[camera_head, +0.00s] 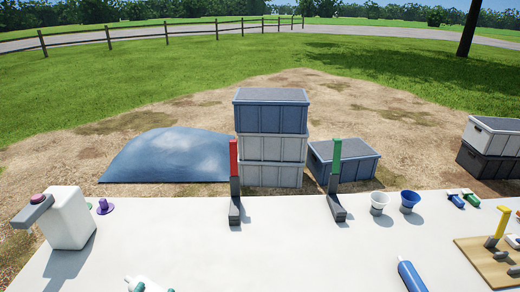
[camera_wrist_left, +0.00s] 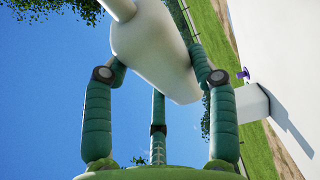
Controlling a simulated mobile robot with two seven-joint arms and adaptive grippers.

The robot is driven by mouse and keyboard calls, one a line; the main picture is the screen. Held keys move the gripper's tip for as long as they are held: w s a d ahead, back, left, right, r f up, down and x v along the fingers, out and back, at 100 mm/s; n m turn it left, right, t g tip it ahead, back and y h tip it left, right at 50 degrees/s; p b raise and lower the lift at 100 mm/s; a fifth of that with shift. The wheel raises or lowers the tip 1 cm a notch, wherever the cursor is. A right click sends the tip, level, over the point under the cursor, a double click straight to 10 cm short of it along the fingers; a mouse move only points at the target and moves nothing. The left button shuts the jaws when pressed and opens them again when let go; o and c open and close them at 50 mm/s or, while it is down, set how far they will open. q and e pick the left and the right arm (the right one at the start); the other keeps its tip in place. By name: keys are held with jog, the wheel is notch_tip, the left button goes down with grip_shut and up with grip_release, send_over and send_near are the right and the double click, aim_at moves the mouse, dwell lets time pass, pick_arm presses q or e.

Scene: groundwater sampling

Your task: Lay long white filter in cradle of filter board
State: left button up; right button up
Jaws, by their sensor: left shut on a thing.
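The long white filter (camera_wrist_left: 155,45) fills the upper middle of the left wrist view, a smooth white body with a narrower neck at its top end. My left gripper (camera_wrist_left: 161,76) is shut on it, with one green finger on each side. In the head view, only a small white part of the filter (camera_head: 152,285) shows at the bottom edge, with a bit of green beside it. The filter board (camera_head: 477,265) is a tan board at the right edge, with a yellow handle and grey parts; its cradle cannot be made out clearly. My right gripper is not in view.
Red (camera_head: 233,160) and green (camera_head: 336,158) uprights stand at the back edge. A blue capsule (camera_head: 411,276) lies left of the board. The middle of the white table (camera_head: 275,255) is clear.

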pick_arm(q)
jog(key=shift+w+d+r+n+y, duration=0.15)
jog(key=shift+d+r+n+y, duration=0.1)
jog(key=shift+d+n+y, duration=0.35)
jog(key=shift+w+d+r+n+y, duration=0.15)
jog(key=shift+d+n+y, duration=0.25)
jog(key=shift+y, duration=0.4)
